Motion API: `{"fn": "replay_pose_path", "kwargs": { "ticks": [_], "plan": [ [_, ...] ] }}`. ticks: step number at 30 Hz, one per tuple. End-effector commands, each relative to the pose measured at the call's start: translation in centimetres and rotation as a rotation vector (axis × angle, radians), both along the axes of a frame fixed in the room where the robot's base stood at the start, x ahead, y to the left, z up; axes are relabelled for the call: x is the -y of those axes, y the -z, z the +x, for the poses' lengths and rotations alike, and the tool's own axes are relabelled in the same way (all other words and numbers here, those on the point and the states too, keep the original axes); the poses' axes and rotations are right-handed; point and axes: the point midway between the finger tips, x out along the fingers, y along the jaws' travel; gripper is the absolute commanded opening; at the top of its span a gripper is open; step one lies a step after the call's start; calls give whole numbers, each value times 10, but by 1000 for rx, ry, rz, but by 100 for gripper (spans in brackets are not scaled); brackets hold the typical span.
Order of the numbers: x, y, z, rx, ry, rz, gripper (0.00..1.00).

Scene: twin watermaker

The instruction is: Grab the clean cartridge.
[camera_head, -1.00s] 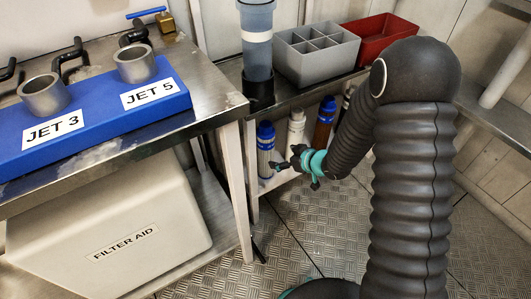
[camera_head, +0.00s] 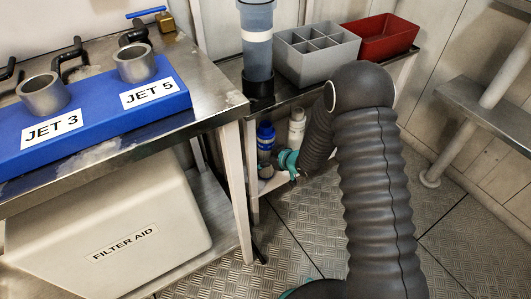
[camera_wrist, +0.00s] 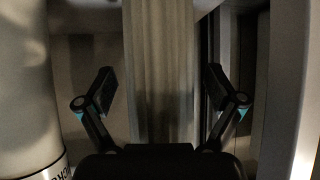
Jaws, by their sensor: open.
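A pale pleated cartridge (camera_wrist: 160,50) stands upright in the middle of the wrist view. My gripper (camera_wrist: 159,86) is open, one finger on each side of it, with gaps left and right; I cannot tell how deep the fingers reach. In the head view my gripper (camera_head: 287,162) is low at the under-bench shelf, partly hidden by my arm. A blue-capped cartridge (camera_head: 265,137) and a white cartridge (camera_head: 297,127) stand there. I cannot tell for certain which of these is the pleated one.
A large white cylinder (camera_wrist: 25,80) with dark lettering at its base is at the wrist view's left. The bench above carries a grey divided box (camera_head: 318,55) and a red bin (camera_head: 380,38). The left bench leg (camera_head: 234,190) is near. Metal floor (camera_head: 290,230) is clear.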

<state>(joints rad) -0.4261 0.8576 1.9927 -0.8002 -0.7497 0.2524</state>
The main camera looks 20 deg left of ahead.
Motion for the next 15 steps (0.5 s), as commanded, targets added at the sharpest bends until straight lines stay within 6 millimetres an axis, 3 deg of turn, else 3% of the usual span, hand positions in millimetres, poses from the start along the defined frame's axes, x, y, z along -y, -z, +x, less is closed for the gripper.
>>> {"fn": "replay_pose_path", "kwargs": {
  "ticks": [5,13,15],
  "plan": [
    [0,0,0,0,0,0,93],
    [0,0,0,0,0,0,26],
    [0,0,0,0,0,1,22]
  ]
}}
